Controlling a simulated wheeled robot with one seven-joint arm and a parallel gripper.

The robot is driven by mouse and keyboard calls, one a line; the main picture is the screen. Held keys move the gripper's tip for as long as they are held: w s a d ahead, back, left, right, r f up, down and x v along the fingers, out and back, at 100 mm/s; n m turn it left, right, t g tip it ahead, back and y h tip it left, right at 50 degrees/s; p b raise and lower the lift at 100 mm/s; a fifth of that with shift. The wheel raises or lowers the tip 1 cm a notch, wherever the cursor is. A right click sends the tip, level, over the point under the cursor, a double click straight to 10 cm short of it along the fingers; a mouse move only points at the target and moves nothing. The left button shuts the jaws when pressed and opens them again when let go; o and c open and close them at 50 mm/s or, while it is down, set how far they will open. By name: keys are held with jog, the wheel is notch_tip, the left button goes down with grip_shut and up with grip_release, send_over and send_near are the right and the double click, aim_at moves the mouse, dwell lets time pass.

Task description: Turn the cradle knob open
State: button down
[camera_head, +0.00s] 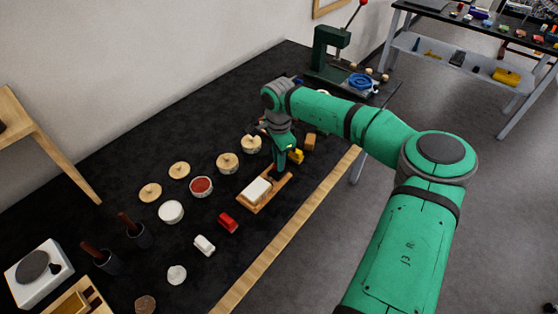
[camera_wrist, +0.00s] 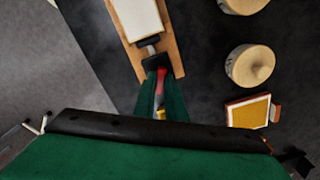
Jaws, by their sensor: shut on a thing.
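The cradle (camera_head: 250,204) is a wooden board on the dark bench with a white block (camera_head: 256,190) on it. In the wrist view the cradle (camera_wrist: 174,50) is at the top, with the white block (camera_wrist: 137,18) beside a grey metal piece. My gripper (camera_head: 279,172) points down at the cradle's far end and is shut on the cradle knob there. In the wrist view the fingers of my gripper (camera_wrist: 157,72) meet a dark piece at the board's end. They hide most of the knob, so its turn angle cannot be told. A red bit shows between the fingers.
A yellow object (camera_head: 296,156) is close beside my gripper. A red block (camera_head: 228,222) and a white block (camera_head: 204,245) lie left of the cradle. Several round wooden pieces (camera_head: 227,162) stand behind. A green press (camera_head: 330,50) is at the far end.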

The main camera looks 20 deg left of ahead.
jog(key=m, duration=0.5)
jog(key=shift+w+d+m, duration=0.1)
jog(key=shift+m, duration=0.2)
jog(key=m, duration=0.2)
jog(key=shift+m, duration=0.4)
jog(key=shift+r+m, duration=0.1)
jog(key=shift+m, duration=2)
jog(key=c, duration=1.8)
grip_release()
notch_tip(320, 180, up, 11)
